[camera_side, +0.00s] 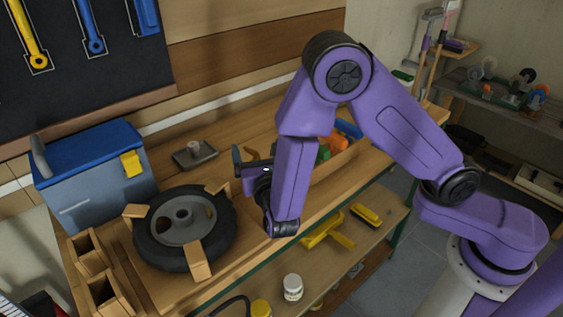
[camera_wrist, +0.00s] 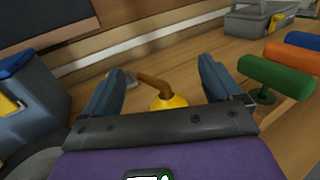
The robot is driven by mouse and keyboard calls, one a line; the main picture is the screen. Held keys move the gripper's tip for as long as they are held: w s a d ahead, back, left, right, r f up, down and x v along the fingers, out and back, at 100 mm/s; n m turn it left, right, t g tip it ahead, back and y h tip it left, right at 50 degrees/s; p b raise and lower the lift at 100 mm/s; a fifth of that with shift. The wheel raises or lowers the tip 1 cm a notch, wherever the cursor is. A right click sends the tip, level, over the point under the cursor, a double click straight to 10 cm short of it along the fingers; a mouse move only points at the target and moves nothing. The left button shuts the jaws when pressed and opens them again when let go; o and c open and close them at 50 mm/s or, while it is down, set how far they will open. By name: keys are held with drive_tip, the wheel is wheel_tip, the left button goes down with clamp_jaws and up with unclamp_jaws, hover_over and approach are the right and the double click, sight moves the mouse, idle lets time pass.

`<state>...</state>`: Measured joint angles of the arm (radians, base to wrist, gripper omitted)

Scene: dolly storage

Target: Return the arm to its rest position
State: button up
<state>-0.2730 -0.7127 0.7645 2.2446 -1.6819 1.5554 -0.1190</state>
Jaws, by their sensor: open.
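My gripper (camera_side: 243,170) hangs above the wooden workbench in the side view, to the right of a black wheel. In the wrist view, its two dark blue fingers (camera_wrist: 160,88) stand wide apart with nothing gripped between them. A yellow, rounded thing with a brown handle (camera_wrist: 169,100) shows beyond and between the fingers, partly hidden by my gripper's front edge. It appears apart from the fingers. My purple arm is bent, with its elbow raised over the bench.
The wheel (camera_side: 158,252) lies on the bench among wooden blocks. A blue-lidded box (camera_side: 95,205) stands behind it at left. A grey dish (camera_side: 194,154) sits near the wall. A lower shelf holds yellow tools and a white jar (camera_side: 292,288).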

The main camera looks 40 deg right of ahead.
drive_tip(key=s+d+r+m+g, duration=0.2)
drive_tip(key=s+d+m+g, duration=0.8)
drive_tip(key=s+d, duration=0.3)
drive_tip(key=s+m+g+y, duration=0.5)
drive_tip(key=s+m+y, duration=0.2)
drive_tip(key=s, duration=0.9)
drive_tip(key=shift+s+a+r+m+g+y, duration=0.15)
drive_tip(key=shift+s+m+g+y, duration=0.25)
drive_tip(key=shift+y, duration=0.4)
